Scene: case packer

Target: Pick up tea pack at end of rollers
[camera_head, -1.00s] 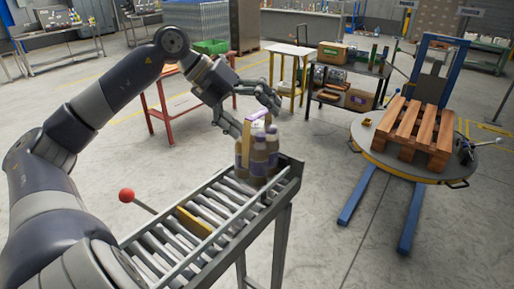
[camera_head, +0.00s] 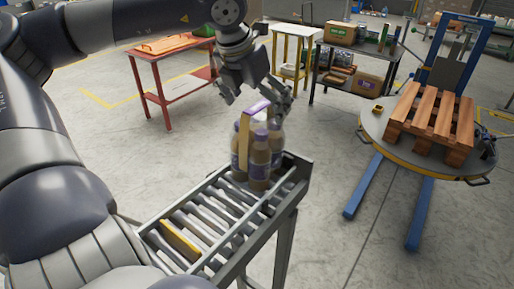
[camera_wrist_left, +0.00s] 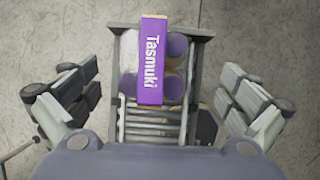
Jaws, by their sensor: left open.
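The tea pack (camera_head: 259,155) is a group of brown bottles with purple labels, joined by a purple and tan carrier strip. It stands upright at the far end of the roller conveyor (camera_head: 288,205). In the left wrist view the purple strip (camera_wrist_left: 152,62) reads "Tasmuki". My left gripper (camera_head: 256,95) is open above the pack, pointing down. In the left wrist view its fingers (camera_wrist_left: 158,95) are spread wide on both sides of the pack, apart from it. My right gripper is not in view.
A yellow bar (camera_head: 181,241) lies across the rollers nearer to me. A lift (camera_head: 440,60) with a round turntable (camera_head: 378,135) and wooden pallet (camera_head: 432,118) stands at the right. A red table (camera_head: 170,50) and a dark shelf with boxes stand behind.

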